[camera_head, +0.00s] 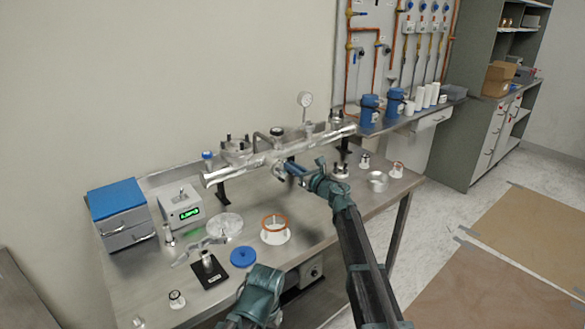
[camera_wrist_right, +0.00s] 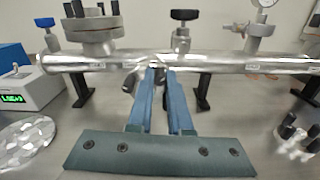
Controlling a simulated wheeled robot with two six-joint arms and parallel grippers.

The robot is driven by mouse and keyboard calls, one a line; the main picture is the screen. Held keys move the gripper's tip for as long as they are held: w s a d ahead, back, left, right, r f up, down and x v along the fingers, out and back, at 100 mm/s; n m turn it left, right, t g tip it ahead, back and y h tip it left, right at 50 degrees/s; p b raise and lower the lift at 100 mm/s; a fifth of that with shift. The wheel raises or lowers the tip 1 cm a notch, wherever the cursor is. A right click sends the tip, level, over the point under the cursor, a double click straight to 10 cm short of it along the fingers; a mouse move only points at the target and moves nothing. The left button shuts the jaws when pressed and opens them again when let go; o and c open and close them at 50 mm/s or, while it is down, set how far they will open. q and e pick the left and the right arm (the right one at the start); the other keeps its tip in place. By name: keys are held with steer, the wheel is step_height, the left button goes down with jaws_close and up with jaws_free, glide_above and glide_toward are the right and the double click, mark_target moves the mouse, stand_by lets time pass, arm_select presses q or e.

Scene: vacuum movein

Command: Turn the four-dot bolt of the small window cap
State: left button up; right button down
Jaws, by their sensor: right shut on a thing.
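The long silver vacuum tube (camera_head: 262,160) lies across stands above the bench; it also shows in the right wrist view (camera_wrist_right: 225,63). My right gripper (camera_head: 289,168) is at the front of the tube near its middle. In the wrist view its blue fingers (camera_wrist_right: 160,72) are close together at a small metal fitting (camera_wrist_right: 130,80) on the tube's front, and they are shut on a small part there. I take this to be the small window cap's bolt, but the fingers hide most of it and no dots can be read. My left gripper's fingers do not show.
A pressure gauge (camera_head: 305,99) and a black-knobbed valve (camera_wrist_right: 184,15) rise from the tube. On the bench stand a display box (camera_head: 180,207), an orange-ringed flange (camera_head: 274,230), a blue disc (camera_head: 243,256) and a black block (camera_head: 209,269).

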steer(key=shift+m, duration=1.3)
steer(key=c, duration=0.8)
jaws_free()
steer(key=shift+c, duration=0.2)
steer(key=v, duration=1.4)
